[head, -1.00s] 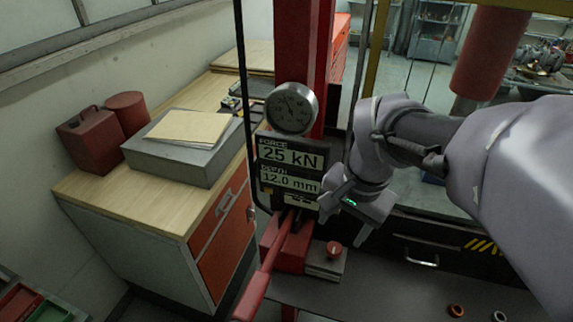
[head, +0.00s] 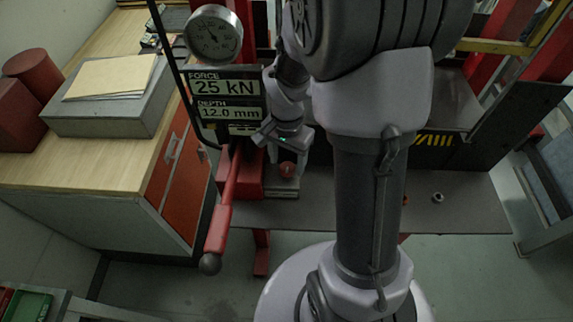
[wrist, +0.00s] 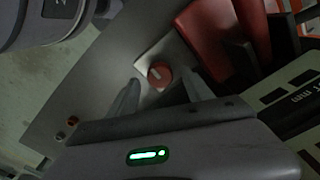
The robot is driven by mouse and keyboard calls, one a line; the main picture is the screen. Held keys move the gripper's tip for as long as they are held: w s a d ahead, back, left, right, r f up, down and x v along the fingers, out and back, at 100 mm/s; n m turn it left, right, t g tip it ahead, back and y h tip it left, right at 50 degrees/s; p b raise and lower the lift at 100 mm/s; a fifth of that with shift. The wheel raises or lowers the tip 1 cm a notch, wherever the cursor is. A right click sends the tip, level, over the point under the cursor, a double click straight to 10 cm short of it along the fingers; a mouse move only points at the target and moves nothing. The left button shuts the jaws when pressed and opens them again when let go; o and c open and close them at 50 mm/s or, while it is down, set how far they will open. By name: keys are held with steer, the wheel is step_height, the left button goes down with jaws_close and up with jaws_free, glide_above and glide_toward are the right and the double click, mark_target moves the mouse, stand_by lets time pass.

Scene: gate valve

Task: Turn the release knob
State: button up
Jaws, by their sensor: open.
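The release knob is a small round red knob (head: 287,169) with a pale mark on its face. It sits on a grey block beside the red pump body (head: 240,172) with its long red lever (head: 222,218). My gripper (head: 285,150) is just above the knob in the head view, and its fingers are mostly hidden there. In the wrist view the knob (wrist: 160,76) lies between and beyond the two open fingers (wrist: 161,88). The fingers look apart from the knob, and nothing is held.
A display (head: 226,98) reads 25 kN and 12.0 mm, under a round gauge (head: 214,34). A dark metal shelf (head: 455,205) holds small rings (head: 437,197). A wooden-topped cabinet (head: 100,150) stands to the left.

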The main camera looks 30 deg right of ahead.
steer(key=shift+f, duration=0.9)
jaws_close()
